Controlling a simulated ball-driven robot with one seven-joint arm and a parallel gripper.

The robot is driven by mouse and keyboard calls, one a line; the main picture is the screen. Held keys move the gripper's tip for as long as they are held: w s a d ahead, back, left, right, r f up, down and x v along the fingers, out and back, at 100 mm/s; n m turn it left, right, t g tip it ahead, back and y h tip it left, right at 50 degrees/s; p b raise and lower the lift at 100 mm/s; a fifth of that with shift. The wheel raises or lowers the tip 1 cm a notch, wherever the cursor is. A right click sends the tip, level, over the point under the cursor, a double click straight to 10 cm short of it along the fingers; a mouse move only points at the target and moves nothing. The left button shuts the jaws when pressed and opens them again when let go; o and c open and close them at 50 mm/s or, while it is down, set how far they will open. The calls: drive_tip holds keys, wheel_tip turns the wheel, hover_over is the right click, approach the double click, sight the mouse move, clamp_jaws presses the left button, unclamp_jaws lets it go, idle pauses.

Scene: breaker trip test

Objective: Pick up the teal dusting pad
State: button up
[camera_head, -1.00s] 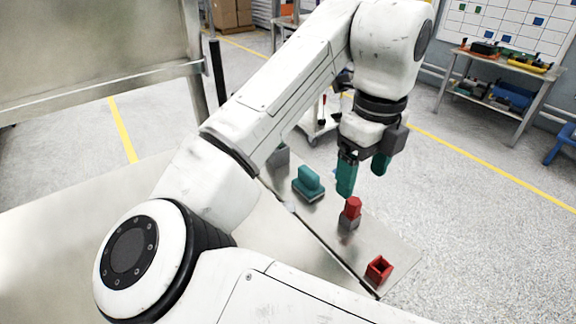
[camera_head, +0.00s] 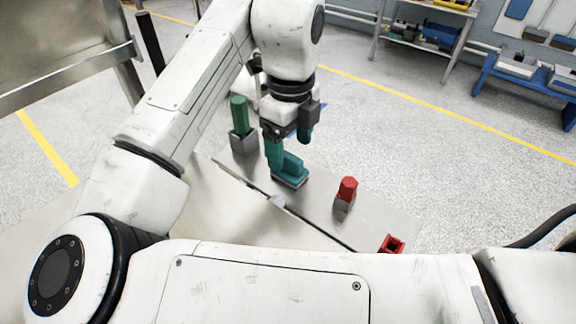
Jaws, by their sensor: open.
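The teal dusting pad (camera_head: 292,169) lies on the grey metal table with a teal grip block on top and a paler underside. My gripper (camera_head: 287,150) points down with two teal fingers. The left finger hangs in front of the pad's left end and hides part of it. The right finger is above and behind the pad's right side. The gripper is open with nothing between its fingers. I cannot tell whether a finger touches the pad.
A green peg stands in a grey block (camera_head: 244,143) left of the pad. A red knob on a grey base (camera_head: 346,193) stands to the right. A red open box (camera_head: 392,244) is near the table's (camera_head: 322,222) right end. A dark seam crosses the table.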

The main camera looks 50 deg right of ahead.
sight(289, 156)
drive_tip(key=shift+a+f, duration=0.1)
drive_tip(key=shift+f, duration=2.5)
drive_tip(key=c, duration=1.2)
